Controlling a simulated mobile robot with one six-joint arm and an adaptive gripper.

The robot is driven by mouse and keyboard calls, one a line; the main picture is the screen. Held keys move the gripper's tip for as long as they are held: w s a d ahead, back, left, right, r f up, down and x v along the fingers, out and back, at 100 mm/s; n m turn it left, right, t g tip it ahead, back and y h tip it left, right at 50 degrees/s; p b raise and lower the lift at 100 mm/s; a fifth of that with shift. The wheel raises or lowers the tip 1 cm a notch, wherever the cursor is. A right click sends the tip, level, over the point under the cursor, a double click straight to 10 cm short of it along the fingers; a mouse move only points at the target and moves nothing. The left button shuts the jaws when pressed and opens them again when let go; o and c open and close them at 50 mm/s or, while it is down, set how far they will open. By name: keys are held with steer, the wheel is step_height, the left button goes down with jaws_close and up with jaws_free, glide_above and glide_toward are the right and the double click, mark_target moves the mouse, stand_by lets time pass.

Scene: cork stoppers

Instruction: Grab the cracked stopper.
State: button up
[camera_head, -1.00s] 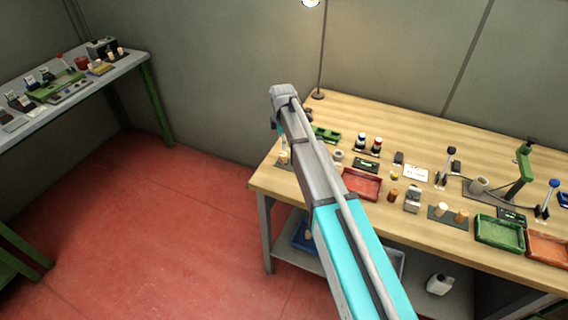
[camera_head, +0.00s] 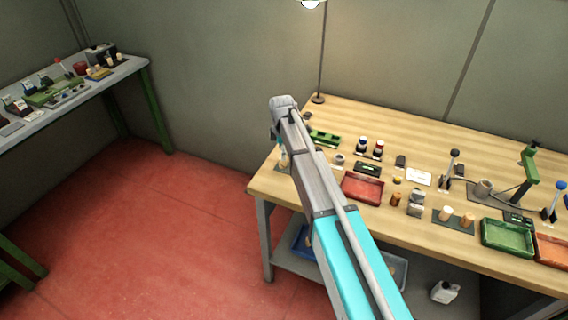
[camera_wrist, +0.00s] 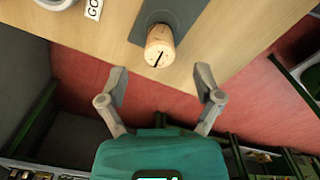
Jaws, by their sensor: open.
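A pale cork stopper (camera_wrist: 159,50) with a dark crack line across its top stands on a dark mat (camera_wrist: 183,14) in the wrist view. My gripper (camera_wrist: 161,80) is open and empty. Its two fingers are apart, with the stopper beyond the gap between them, toward the top of the picture; I see no contact. In the head view the stopper (camera_head: 283,159) shows small at the left end of the wooden bench, partly behind my arm. The fingers are mostly hidden there.
The wooden bench (camera_head: 400,135) also carries a red tray (camera_head: 362,189), a green tray (camera_head: 507,238) and two pale stoppers (camera_head: 457,216) on another mat. A "GO" label (camera_wrist: 94,9) lies left of the cracked stopper. The bench's near edge is close to my fingers.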

mark_target(283, 162)
steer(key=shift+f, duration=0.1)
steer(key=shift+f+b, duration=2.5)
steer(key=shift+b, duration=0.1)
steer(key=shift+s, duration=0.1)
steer(key=c, duration=0.8)
